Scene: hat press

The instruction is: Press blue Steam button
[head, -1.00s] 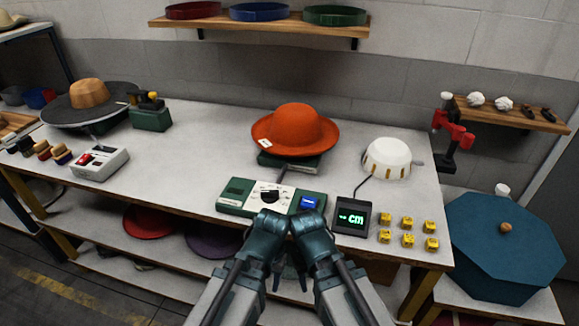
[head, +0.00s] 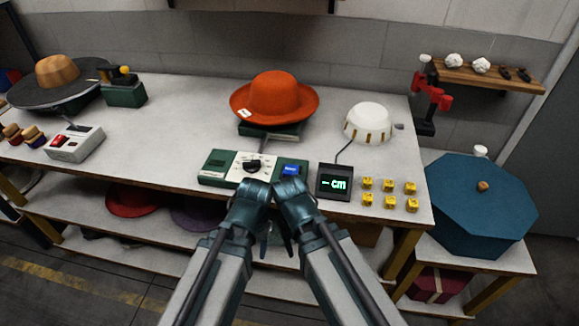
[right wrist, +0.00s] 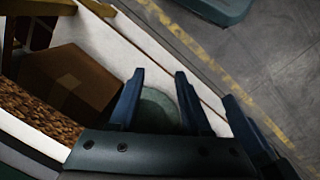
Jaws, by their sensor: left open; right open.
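The blue Steam button (head: 291,170) sits at the right end of the green and cream control box (head: 217,169), near the table's front edge. A dark dial (head: 253,166) is left of it. My left gripper (head: 265,246) hangs open and empty in front of the table edge, below the box in the head view. My right gripper (head: 288,240) is close beside it, also open and empty, with its fingertips partly hidden. The right wrist view shows the right gripper (right wrist: 157,85) pointing down over the lower shelf. Neither gripper touches the button.
A display reading "- cm" (head: 335,182) stands right of the box, with several yellow cubes (head: 389,185) beyond. An orange hat (head: 274,98) on a green base stands behind. A cardboard box (right wrist: 68,84) shows below in the right wrist view.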

